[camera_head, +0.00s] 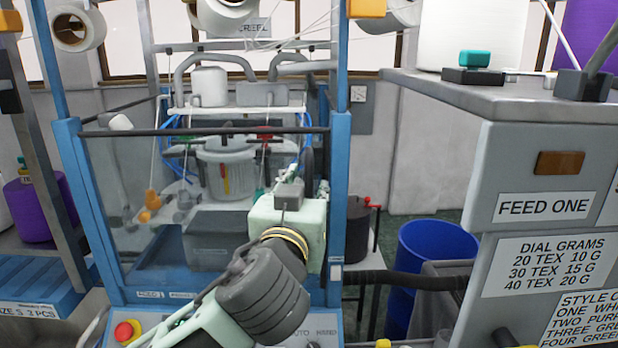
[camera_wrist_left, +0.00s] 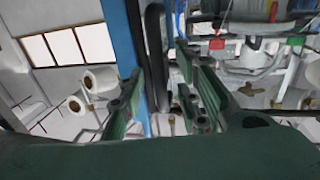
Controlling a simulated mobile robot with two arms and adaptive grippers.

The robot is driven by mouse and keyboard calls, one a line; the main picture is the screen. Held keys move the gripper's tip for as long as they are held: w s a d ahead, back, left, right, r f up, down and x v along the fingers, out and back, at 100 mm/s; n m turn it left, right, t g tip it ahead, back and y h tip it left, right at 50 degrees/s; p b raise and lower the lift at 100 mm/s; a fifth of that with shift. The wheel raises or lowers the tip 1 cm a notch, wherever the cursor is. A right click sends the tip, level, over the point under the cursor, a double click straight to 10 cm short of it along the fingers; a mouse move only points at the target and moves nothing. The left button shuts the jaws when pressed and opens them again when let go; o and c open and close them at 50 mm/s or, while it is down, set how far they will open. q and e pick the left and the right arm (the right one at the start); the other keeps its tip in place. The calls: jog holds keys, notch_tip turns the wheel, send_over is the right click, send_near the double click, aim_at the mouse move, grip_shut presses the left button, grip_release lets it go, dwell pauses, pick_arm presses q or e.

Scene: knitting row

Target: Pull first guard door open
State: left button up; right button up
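The guard door (camera_head: 150,215) is a clear panel with a dark top rail, set in the blue frame of the knitting machine. It looks closed. A dark upright handle (camera_head: 308,165) is near its right edge, by the blue post. My left gripper (camera_head: 305,190) is at the handle, its pale green body covering the door's lower right. In the left wrist view the green fingers are apart, and the dark handle (camera_wrist_left: 156,60) shows between them. Whether a finger touches it I cannot tell. My right gripper is in neither view.
A grey counter (camera_head: 440,90) with a "FEED ONE" label stands at the right. A blue bin (camera_head: 430,250) is on the floor between it and the machine. A red button (camera_head: 127,331) is on the panel below the door. Yarn cones hang above.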

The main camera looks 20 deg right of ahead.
pick_arm(q)
jog(key=shift+x, duration=1)
grip_shut()
